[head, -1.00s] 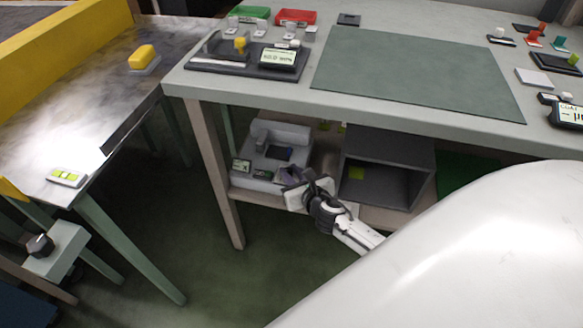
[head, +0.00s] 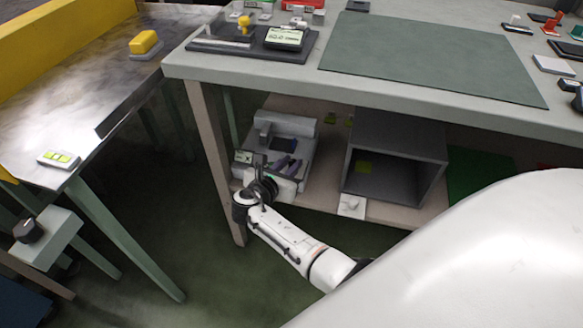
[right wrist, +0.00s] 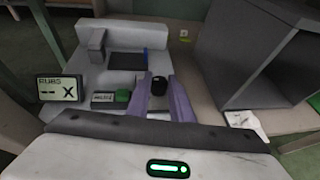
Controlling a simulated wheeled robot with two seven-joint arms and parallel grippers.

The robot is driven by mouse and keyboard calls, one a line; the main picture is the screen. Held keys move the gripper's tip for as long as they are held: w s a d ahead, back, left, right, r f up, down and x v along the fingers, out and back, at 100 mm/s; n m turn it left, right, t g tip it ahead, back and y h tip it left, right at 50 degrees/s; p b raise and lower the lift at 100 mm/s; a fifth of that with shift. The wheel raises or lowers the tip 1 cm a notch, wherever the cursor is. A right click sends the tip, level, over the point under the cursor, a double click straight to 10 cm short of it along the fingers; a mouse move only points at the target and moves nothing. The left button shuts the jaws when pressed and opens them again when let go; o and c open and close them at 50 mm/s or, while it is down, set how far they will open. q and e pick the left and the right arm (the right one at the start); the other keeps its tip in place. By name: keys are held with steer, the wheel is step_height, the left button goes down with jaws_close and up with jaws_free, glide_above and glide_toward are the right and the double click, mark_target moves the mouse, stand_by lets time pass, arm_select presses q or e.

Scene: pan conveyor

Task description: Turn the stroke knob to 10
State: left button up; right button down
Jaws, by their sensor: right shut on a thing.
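The grey tester (head: 300,130) stands on the shelf under the bench, with a display reading "RUBS" and an X (right wrist: 60,90) at its left in the right wrist view. A black knob (right wrist: 159,82) sits on the tester, taken as the stroke knob. My right gripper (right wrist: 160,90) has its purple fingers on either side of this knob and is shut on it. In the head view the right gripper (head: 285,168) reaches the tester's front, and the knob cannot be made out there. No scale reading is legible. My left gripper is out of view.
A dark open box (head: 392,195) stands right of the tester on the shelf. A small white item (head: 351,206) lies at the shelf's front edge. A green button (right wrist: 122,96) is left of the fingers. Bench legs flank the shelf; the floor in front is clear.

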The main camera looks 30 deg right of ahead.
steer(key=shift+w+m+g, duration=0.1)
steer(key=shift+m+g, duration=0.4)
steer(key=shift+h+b, duration=0.3)
steer(key=c, duration=1.6)
jaws_free()
steer(key=shift+o, duration=0.2)
